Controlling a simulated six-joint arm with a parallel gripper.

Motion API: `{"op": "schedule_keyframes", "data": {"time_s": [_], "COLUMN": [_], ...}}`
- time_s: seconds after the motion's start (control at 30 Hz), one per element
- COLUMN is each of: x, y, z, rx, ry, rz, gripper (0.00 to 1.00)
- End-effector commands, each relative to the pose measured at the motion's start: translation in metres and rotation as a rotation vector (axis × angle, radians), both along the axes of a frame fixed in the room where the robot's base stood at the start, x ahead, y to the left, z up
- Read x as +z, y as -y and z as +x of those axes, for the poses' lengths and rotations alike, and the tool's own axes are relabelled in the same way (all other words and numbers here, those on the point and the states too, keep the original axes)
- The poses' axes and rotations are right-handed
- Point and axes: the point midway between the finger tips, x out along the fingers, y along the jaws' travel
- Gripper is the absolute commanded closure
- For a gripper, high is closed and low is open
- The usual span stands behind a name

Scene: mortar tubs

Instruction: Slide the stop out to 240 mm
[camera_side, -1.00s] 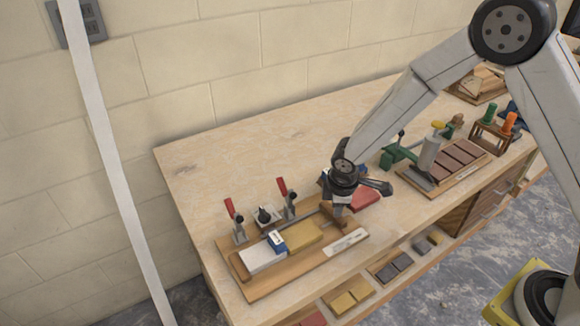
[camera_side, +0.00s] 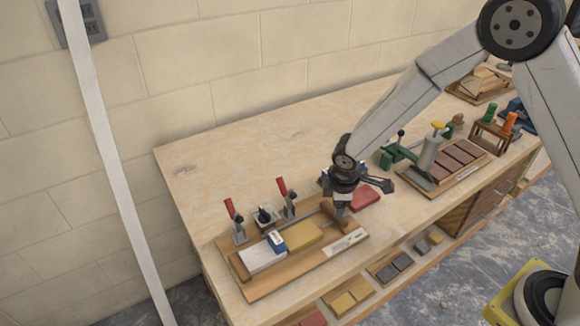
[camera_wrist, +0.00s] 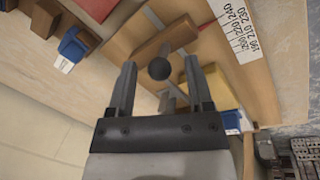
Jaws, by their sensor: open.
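The stop (camera_wrist: 168,40) is a wooden block with a dark round knob (camera_wrist: 158,69), set across the wooden board (camera_side: 252,291). In the side view the stop (camera_side: 329,209) stands at the board's right end, partly hidden by my gripper (camera_side: 342,200). In the wrist view my gripper (camera_wrist: 160,63) is open, with its fingers apart on either side of the knob and no visible contact. A white scale (camera_wrist: 240,30) with printed numbers lies beside the stop. A red pointer (camera_wrist: 207,25) shows near the scale's edge, close to the 240 mark; I cannot read it exactly.
A yellow block (camera_side: 305,237) and a white block with a blue-sleeved piece (camera_side: 277,241) lie on the board. Red-handled clamps (camera_side: 283,188) stand along its back edge. A red block (camera_side: 365,198) lies right of my gripper.

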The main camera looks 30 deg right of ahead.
Motion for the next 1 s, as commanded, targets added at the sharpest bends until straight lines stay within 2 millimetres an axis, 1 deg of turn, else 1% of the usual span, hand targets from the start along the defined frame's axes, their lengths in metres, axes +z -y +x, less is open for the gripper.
{"op": "schedule_keyframes", "data": {"time_s": [0.4, 0.6, 0.8, 1.0], "x": [0.045, 0.061, 0.067, 0.067], "y": [-0.005, -0.007, -0.007, -0.007], "z": [-0.007, -0.010, -0.011, -0.011], "rx": [0.000, 0.001, 0.001, 0.001], "ry": [0.002, 0.002, -0.001, -0.001], "rz": [0.000, 0.000, -0.001, -0.001], "gripper": [0.34, 0.34, 0.34, 0.34]}}
